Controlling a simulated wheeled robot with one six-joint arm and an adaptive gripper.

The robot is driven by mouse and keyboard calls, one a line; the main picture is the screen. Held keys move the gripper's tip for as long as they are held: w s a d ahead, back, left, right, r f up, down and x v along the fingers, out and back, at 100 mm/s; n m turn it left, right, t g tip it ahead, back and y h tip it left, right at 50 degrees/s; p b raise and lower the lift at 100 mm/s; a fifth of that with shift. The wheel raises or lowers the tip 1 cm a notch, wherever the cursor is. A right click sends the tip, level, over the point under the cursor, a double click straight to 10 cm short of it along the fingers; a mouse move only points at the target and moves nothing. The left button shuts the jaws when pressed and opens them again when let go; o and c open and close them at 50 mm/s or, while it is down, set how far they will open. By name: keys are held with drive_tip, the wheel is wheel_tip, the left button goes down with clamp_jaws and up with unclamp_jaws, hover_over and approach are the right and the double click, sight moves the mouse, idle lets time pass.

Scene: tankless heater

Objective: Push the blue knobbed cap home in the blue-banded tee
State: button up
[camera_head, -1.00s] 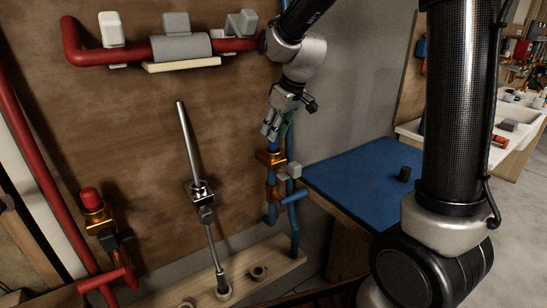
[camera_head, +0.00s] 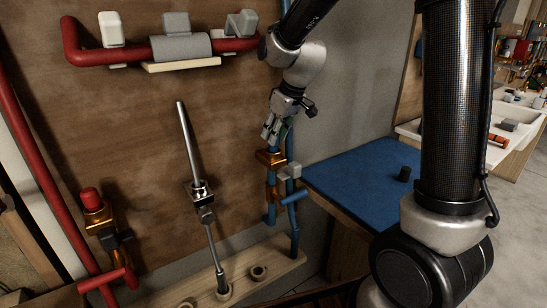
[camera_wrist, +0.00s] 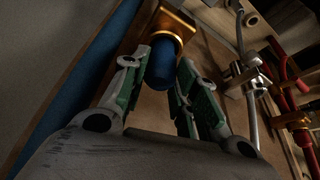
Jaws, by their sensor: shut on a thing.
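My gripper (camera_head: 271,130) points down above the blue-banded tee, a copper-coloured fitting (camera_head: 270,158) on the blue pipe at the right of the wooden board. The wrist view shows my gripper (camera_wrist: 165,88) shut on the blue cap (camera_wrist: 162,66), with one green-padded finger on each side of it. The cap is in line with the opening of the copper fitting (camera_wrist: 174,24) and its far end meets the collar there. I cannot tell how deep it sits. The cap's knob is hidden between the fingers.
A blue-topped table (camera_head: 355,180) with a small dark cylinder (camera_head: 404,174) stands at the right. A red-capped fitting (camera_head: 93,205) is at the lower left. A metal rod (camera_head: 188,140) rises from a wooden rail (camera_head: 200,288) left of my gripper.

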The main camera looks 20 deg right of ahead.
drive_tip(key=shift+f, duration=0.6)
idle(0.4)
drive_tip(key=o, duration=1)
drive_tip(key=shift+o, duration=0.2)
drive_tip(key=v, duration=1.2)
